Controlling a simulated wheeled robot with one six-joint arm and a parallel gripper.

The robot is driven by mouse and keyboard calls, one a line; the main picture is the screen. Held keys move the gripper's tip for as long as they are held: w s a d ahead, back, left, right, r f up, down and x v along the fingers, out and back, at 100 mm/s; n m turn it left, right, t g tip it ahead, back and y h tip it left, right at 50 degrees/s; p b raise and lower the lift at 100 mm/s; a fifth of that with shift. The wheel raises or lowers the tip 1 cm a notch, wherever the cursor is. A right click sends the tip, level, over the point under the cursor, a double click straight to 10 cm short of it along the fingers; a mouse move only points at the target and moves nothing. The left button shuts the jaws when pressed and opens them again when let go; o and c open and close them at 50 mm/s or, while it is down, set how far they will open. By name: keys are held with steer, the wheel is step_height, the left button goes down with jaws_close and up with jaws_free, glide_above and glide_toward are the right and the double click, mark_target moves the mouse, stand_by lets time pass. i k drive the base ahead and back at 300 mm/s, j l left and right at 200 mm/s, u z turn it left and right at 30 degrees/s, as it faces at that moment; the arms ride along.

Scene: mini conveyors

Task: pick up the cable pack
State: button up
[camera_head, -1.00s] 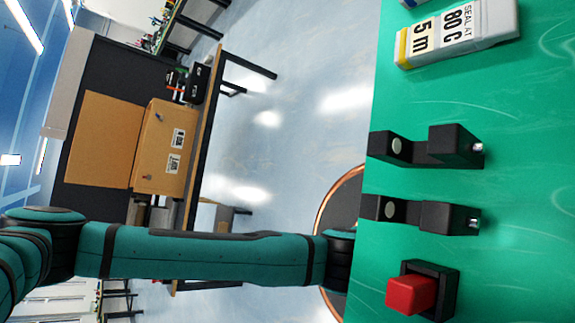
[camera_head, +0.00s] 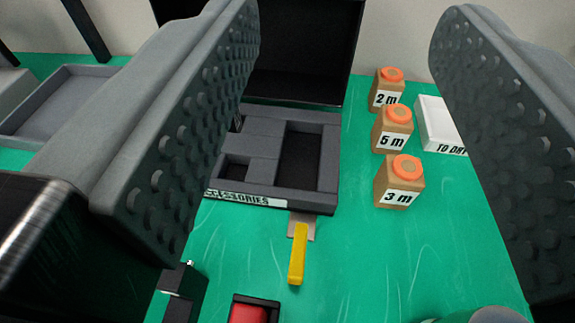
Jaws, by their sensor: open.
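Three small brown packs with orange round tops stand in a row on the green bench, right of centre. Their labels read 2 m (camera_head: 387,90), 5 m (camera_head: 392,129) and 3 m (camera_head: 398,182). I cannot tell which of them, if any, is the cable pack. My gripper (camera_head: 345,40) is open, its two studded grey fingers wide apart at the left and right of the view. Nothing is between the pads, and the packs appear beyond them on the bench.
An open black case (camera_head: 325,200) with grey compartments stands left of the packs. A white box (camera_head: 437,125) lies to their right. A yellow-handled scraper (camera_head: 298,255), a red block (camera_head: 247,314) and a grey tray (camera_head: 60,95) are also in view.

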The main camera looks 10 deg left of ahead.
mark_target(400, 180)
steer(key=k+l+u, duration=0.15)
steer(key=l, duration=0.25)
steer(key=l+u, duration=0.15)
steer(key=l, duration=0.3)
steer(key=k+l+u, duration=0.15)
steer(key=l, duration=0.25)
steer(key=k+l+u, duration=0.15)
steer(key=l, duration=0.2)
steer(key=k+l+u, duration=0.2)
steer(key=l, duration=0.2)
steer(key=k+l+u, duration=0.15)
steer(key=l, duration=0.2)
